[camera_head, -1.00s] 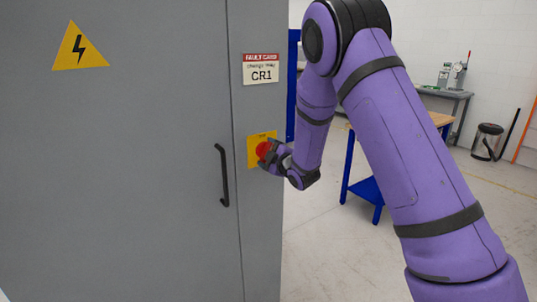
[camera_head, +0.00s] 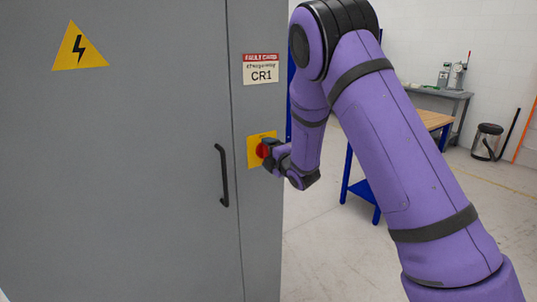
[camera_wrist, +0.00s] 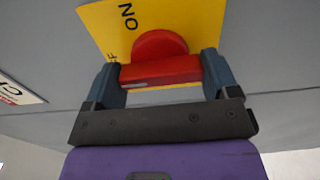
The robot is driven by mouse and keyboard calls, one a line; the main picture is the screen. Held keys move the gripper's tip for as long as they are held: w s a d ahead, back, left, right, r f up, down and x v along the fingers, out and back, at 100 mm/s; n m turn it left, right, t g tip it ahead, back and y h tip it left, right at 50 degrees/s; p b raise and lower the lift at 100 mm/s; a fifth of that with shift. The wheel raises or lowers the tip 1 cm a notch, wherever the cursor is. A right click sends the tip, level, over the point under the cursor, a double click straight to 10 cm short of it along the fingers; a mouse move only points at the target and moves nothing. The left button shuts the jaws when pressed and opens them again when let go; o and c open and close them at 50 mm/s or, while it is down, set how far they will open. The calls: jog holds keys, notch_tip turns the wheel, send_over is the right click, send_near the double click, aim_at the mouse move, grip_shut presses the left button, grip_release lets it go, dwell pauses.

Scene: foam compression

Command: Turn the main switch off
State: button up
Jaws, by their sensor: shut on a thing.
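The main switch is a red rotary knob (camera_head: 263,152) on a yellow plate (camera_head: 253,141) on the grey cabinet's narrow right-hand panel. In the wrist view the red knob (camera_wrist: 160,70) lies between the two blue-grey fingers of my gripper (camera_wrist: 161,78), one on each side of its bar. My gripper is shut on it. The yellow plate (camera_wrist: 195,22) shows the word ON, turned in the picture, and a partly hidden label ending in F. In the head view my gripper (camera_head: 269,152) covers part of the knob, and its pointing direction is hard to read there.
The grey cabinet (camera_head: 130,170) has a black door handle (camera_head: 222,175) left of the switch. A fault card reading CR1 (camera_head: 261,69) and a warning triangle (camera_head: 79,48) are on it. A blue-framed wooden-topped table (camera_head: 434,120) stands behind my arm. Floor to the right is open.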

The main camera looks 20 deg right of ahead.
jog(key=o, duration=0.8)
jog(key=shift+s, duration=0.1)
jog(key=v, duration=1)
jog(key=shift+s, duration=0.35)
jog(key=shift+d, duration=0.1)
